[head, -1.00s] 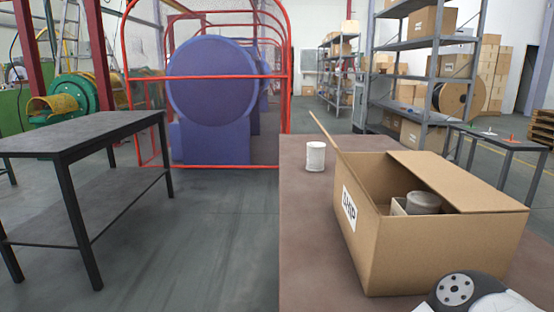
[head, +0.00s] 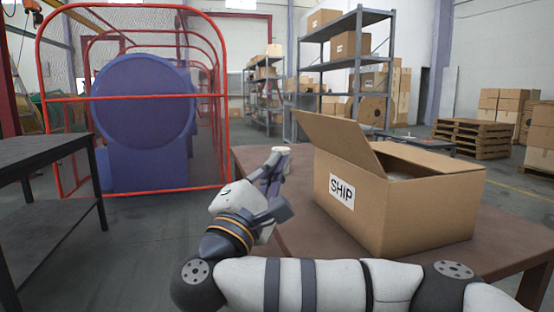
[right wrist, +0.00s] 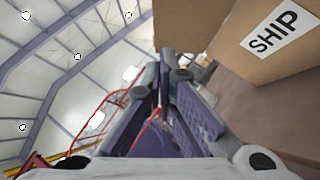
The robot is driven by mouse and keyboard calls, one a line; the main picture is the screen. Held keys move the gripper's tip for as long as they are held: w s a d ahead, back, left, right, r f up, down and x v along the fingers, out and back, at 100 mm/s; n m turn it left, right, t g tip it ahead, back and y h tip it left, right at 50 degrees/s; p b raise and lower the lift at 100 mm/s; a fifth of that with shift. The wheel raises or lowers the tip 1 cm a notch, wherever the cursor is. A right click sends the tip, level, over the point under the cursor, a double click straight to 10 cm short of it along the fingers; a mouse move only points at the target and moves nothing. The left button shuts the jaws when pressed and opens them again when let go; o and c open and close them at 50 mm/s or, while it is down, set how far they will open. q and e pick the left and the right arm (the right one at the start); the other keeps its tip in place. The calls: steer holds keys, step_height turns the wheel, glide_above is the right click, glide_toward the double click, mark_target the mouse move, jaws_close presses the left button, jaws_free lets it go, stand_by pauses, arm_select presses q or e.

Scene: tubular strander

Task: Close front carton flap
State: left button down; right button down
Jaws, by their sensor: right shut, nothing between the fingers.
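The cardboard carton (head: 425,215) stands on the brown table, with a SHIP label (head: 341,191) on its left face. One flap (head: 338,145) stands up from the labelled side, tilted outward to the left. Another flap (head: 430,157) lies nearly flat over the far right part of the top. The opening between them is only partly visible. My right gripper (head: 276,163) is shut and empty, left of the carton and apart from it. In the right wrist view its fingers (right wrist: 164,80) point up beside the labelled carton face (right wrist: 236,28). My left gripper is out of view.
A white spool (head: 282,149) stands on the brown table (head: 300,235) behind my right gripper. A dark table (head: 45,150) is at the left, with open floor between. A red-framed machine (head: 140,100) and a shelf rack (head: 345,65) stand behind.

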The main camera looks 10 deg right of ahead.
mark_target(311, 117)
steer(key=w+d+r, duration=0.1)
steer(key=d, duration=0.1)
steer(key=w+d+r+p, duration=0.1)
steer(key=w+d+r, duration=0.1)
steer(key=w+d+r+p, duration=0.1)
steer(key=w+d+r, duration=0.1)
steer(key=d, duration=0.1)
steer(key=shift+w+r, duration=0.1)
steer(key=shift+r, duration=0.05)
steer(key=shift+d, duration=0.1)
